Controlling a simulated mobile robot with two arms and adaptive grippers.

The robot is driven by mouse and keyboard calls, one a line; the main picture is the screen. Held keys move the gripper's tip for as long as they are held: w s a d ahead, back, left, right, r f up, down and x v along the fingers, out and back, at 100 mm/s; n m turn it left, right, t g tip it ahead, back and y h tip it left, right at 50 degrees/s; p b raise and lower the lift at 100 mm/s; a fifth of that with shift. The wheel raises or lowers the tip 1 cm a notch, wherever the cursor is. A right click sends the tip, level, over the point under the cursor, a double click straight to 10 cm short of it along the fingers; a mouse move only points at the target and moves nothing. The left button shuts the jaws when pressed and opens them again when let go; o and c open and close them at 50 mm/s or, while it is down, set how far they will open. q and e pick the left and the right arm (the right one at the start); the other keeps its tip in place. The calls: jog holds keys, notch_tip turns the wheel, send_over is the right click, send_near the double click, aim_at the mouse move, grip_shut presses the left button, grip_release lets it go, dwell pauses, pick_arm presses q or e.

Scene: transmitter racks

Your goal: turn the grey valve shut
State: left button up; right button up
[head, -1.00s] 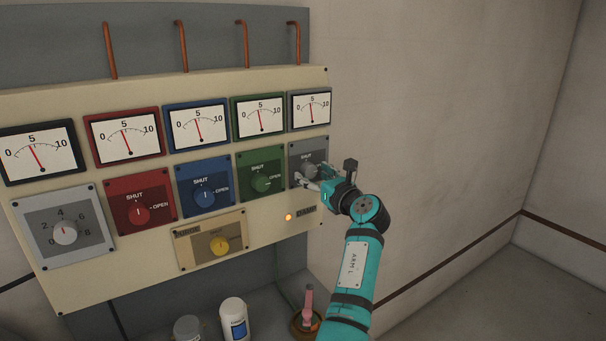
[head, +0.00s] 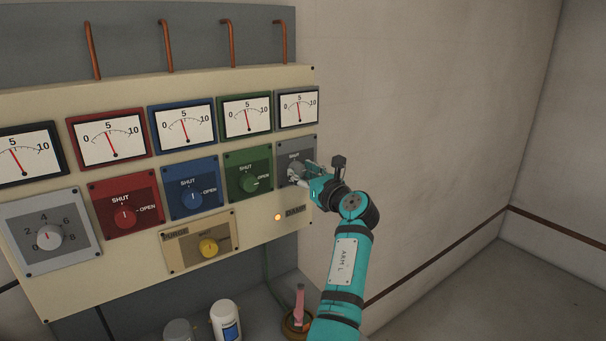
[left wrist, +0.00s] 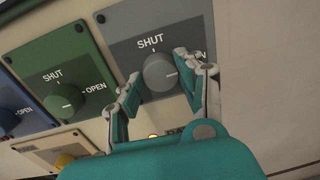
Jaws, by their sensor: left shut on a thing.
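The grey valve is a round grey knob (left wrist: 160,73) on a grey square plate (left wrist: 122,22), at the right end of the panel. The word SHUT is printed above the knob and OPEN to its right, partly hidden by a finger. In the head view the grey plate (head: 309,143) is partly covered by my gripper. My left gripper (head: 299,173) is shut on the grey knob, one finger on each side; it also shows in the left wrist view (left wrist: 158,84). The knob's pointer mark is too faint to read surely. My right gripper is out of view.
Left of it are a green valve (head: 249,183), a blue valve (head: 192,198) and a red valve (head: 124,217). A yellow knob (head: 208,248) and a lit orange lamp (head: 278,217) sit below. A white bottle (head: 226,322) stands underneath. The wall right is clear.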

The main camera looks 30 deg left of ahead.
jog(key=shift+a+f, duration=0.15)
pick_arm(q)
jog(key=shift+f+n+b, duration=0.1)
jog(key=shift+n+b, duration=0.55)
jog(key=shift+n, duration=0.45)
jog(key=n+b, duration=0.3)
jog(key=n, duration=0.1)
jog(key=shift+f+n, duration=0.1)
jog(key=shift+n, duration=0.2)
jog(key=n+b, duration=0.4)
jog(key=n, duration=0.1)
jog(key=shift+f+n+y+b, duration=0.1)
jog(key=shift+n+y+b, duration=0.2)
jog(key=shift+y+b, duration=0.1)
jog(key=n+b, duration=0.2)
jog(key=n, duration=0.1)
jog(key=shift+n+g+b, duration=0.3)
jog(key=shift+b, duration=0.05)
jog(key=shift+n+b, duration=0.9)
jog(key=shift+n, duration=0.4)
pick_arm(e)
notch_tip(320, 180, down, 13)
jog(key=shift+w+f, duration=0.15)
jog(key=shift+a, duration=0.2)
